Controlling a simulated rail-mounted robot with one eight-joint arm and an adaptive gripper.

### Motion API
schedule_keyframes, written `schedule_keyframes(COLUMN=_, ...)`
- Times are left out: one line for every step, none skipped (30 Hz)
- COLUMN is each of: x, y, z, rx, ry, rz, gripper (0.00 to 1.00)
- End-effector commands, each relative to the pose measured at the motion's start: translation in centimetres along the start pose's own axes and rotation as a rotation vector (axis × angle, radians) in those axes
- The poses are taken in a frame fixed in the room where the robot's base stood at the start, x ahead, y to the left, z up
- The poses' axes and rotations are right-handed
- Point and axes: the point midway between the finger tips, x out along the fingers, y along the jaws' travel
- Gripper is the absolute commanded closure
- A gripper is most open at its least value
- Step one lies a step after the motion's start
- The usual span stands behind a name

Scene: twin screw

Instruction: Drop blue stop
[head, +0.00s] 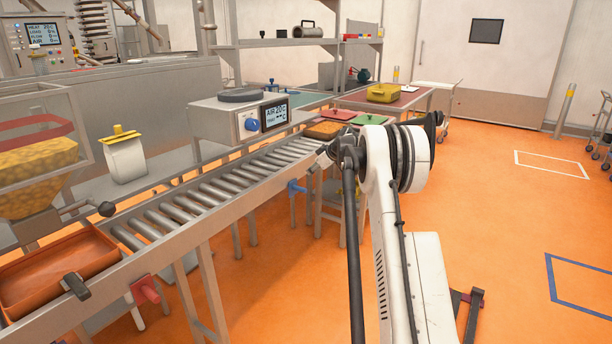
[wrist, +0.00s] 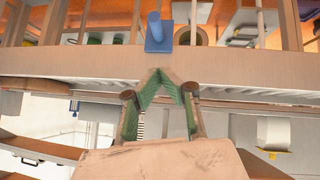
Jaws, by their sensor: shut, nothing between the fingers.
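The blue stop (head: 296,187) is a small blue piece with a round handle, on the near side rail of the roller conveyor (head: 190,205). In the wrist view the blue stop (wrist: 157,38) shows at the top centre, as a block with a cylinder sticking out of it. My gripper (wrist: 166,73) is shut and empty. In the head view my gripper is small and partly hidden by my wrist, close to the rail right of the stop.
A red stop (head: 146,290) sits on the same rail at lower left, near an orange tray (head: 60,268). The orange floor at right is mostly clear.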

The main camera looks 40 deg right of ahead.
Motion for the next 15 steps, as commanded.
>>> schedule_keyframes(x=-0.8, y=0.0, z=0.0, rx=0.000, ry=0.000, rz=0.001, gripper=1.00)
schedule_keyframes(x=-1.2, y=0.0, z=-0.1, rx=0.000, ry=0.000, rz=0.001, gripper=1.00)
schedule_keyframes(x=-1.7, y=0.0, z=-0.1, rx=0.000, ry=0.000, rz=0.001, gripper=1.00)
schedule_keyframes(x=-2.0, y=0.0, z=-0.1, rx=0.000, ry=0.000, rz=0.001, gripper=1.00)
schedule_keyframes(x=-2.2, y=0.0, z=-0.1, rx=0.000, ry=0.000, rz=0.001, gripper=1.00)
schedule_keyframes(x=-2.5, y=0.0, z=-0.1, rx=0.000, ry=0.000, rz=0.001, gripper=1.00)
schedule_keyframes(x=-2.7, y=0.0, z=-0.1, rx=0.000, ry=0.000, rz=0.001, gripper=1.00)
schedule_keyframes(x=-2.8, y=0.0, z=0.0, rx=0.000, ry=0.000, rz=0.001, gripper=1.00)
schedule_keyframes(x=-3.0, y=0.0, z=0.0, rx=0.000, ry=0.000, rz=0.001, gripper=1.00)
schedule_keyframes(x=-3.0, y=0.0, z=0.0, rx=0.000, ry=0.000, rz=0.001, gripper=1.00)
schedule_keyframes(x=-3.1, y=0.0, z=0.0, rx=0.000, ry=0.000, rz=0.001, gripper=1.00)
schedule_keyframes(x=-3.1, y=0.0, z=0.0, rx=0.000, ry=0.000, rz=0.001, gripper=1.00)
schedule_keyframes(x=-3.1, y=0.0, z=0.0, rx=0.000, ry=0.000, rz=0.001, gripper=1.00)
schedule_keyframes(x=-3.1, y=0.0, z=0.0, rx=0.000, ry=0.000, rz=0.001, gripper=1.00)
schedule_keyframes(x=-3.1, y=0.0, z=0.0, rx=0.000, ry=0.000, rz=0.001, gripper=1.00)
